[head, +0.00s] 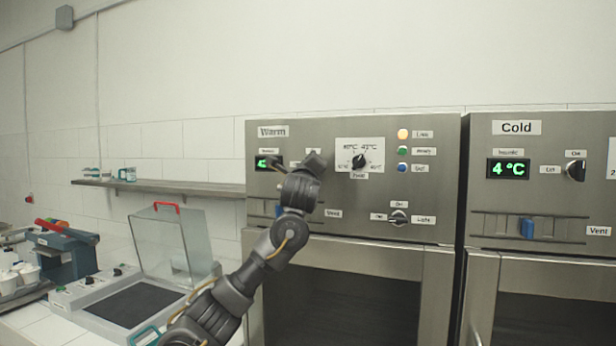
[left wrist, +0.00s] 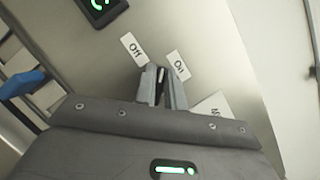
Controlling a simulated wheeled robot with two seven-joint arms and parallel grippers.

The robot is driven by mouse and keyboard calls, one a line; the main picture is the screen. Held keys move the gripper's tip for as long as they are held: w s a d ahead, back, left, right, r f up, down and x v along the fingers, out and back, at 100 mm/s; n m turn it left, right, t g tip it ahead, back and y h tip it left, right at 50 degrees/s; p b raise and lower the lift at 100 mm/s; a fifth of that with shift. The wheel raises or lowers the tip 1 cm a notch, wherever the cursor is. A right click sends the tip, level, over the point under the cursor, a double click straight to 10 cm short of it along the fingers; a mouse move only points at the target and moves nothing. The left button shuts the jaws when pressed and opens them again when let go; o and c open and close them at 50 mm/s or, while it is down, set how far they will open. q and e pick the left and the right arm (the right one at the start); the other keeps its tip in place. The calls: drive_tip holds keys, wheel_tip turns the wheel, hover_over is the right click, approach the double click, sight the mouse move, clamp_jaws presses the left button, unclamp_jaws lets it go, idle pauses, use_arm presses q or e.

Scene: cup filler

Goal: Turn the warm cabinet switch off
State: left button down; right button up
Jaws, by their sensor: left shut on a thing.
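The warm cabinet (head: 437,190) is steel, with a "Warm" label (head: 273,131) at its top left. My left gripper (head: 316,161) is at its upper panel, right of the green display (head: 264,162), and covers the switch in the head view. In the left wrist view my left gripper (left wrist: 162,84) is shut on the switch (left wrist: 160,75), a dark sliver between the fingers. The "Off" label (left wrist: 134,49) is left of the fingertips and the "On" label (left wrist: 178,64) right. Which way the switch points is not clear. My right gripper is out of view.
A dark temperature dial (head: 359,161), coloured lamps (head: 403,150) and a light knob (head: 398,217) are to the right on the same panel. The cold cabinet (head: 600,215) stands at the right. A clear-lidded device (head: 170,250) and a shelf (head: 190,187) are at the left.

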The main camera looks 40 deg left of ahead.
use_arm(q)
drive_tip(key=shift+f+n+g+b, duration=0.15)
drive_tip(key=shift+n+g+b, duration=0.85)
drive_tip(key=shift+n, duration=1.4)
drive_tip(key=shift+f+n+g+b, duration=0.1)
drive_tip(key=shift+n+g+b, duration=0.9)
drive_tip(key=shift+n, duration=1.4)
drive_tip(key=shift+a+n, duration=0.1)
drive_tip(key=shift+n, duration=0.2)
drive_tip(key=c, duration=1.5)
unclamp_jaws()
